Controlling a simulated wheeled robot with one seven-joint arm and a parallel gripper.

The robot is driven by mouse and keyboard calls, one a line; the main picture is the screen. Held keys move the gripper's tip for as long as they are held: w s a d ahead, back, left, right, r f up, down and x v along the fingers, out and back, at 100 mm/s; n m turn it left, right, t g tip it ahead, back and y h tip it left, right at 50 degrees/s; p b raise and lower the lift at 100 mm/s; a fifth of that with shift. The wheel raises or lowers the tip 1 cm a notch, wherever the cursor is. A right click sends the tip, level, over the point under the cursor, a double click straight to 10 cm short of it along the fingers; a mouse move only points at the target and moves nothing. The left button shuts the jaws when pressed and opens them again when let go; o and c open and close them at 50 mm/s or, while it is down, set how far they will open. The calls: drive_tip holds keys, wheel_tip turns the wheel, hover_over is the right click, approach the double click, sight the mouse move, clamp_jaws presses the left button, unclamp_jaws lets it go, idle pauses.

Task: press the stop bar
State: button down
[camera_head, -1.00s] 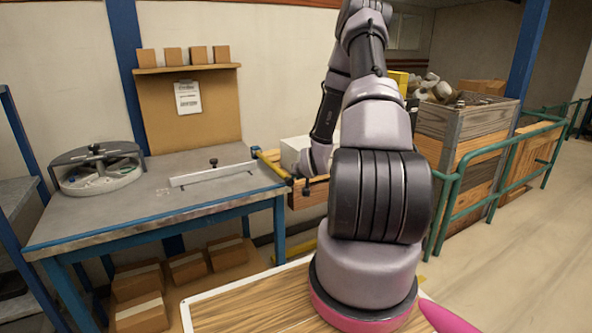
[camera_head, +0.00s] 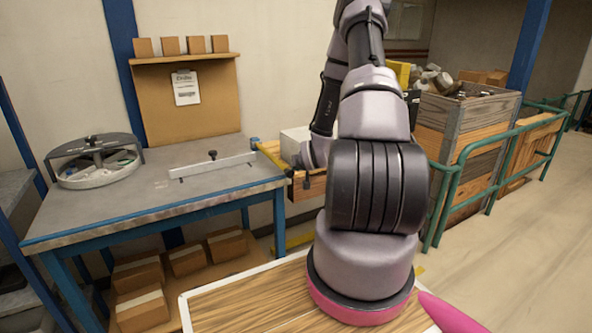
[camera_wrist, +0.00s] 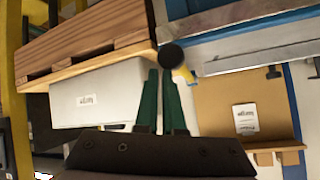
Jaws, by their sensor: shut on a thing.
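A yellow bar (camera_head: 270,155) runs along the right edge of the bench, beside a wooden box. A round black knob (camera_wrist: 171,55) with a yellow piece beside it shows in the wrist view. I cannot tell for sure which part is the stop bar. A pale straight bar (camera_head: 212,166) with a small black knob also lies on the bench top. My gripper (camera_wrist: 160,72) has green fingers with their tips close together at the black knob, and it is shut on it. In the head view the arm hides most of the gripper.
The grey bench (camera_head: 150,190) carries a round divided tray (camera_head: 95,165) at left. A white box (camera_wrist: 98,92) sits beside the wooden box (camera_wrist: 90,42), close to my fingers. A wooden crate (camera_head: 450,125) and green railing (camera_head: 470,160) stand at right; floor beyond is clear.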

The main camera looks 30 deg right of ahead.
drive_tip(key=v, duration=1)
drive_tip(key=shift+s+d, duration=0.2)
drive_tip(key=shift+s, duration=0.2)
drive_tip(key=shift+f, duration=0.1)
drive_tip(key=s+a+r+g, duration=0.15)
drive_tip(key=a+r, duration=0.25)
drive_tip(key=r, duration=0.6)
drive_tip(key=s+a+r+g, duration=0.1)
drive_tip(key=s+a+r, duration=0.15)
drive_tip(key=r, duration=0.75)
drive_tip(key=s+a+r+y, duration=0.2)
drive_tip(key=s+a+r, duration=0.4)
drive_tip(key=s, duration=0.3)
drive_tip(key=s+a+r+n+y, duration=0.1)
drive_tip(key=s+a+r, duration=0.6)
drive_tip(key=s+r, duration=0.1)
drive_tip(key=shift+s+g+y, duration=0.4)
drive_tip(key=shift+s+g, duration=0.05)
drive_tip(key=shift+s, duration=0.05)
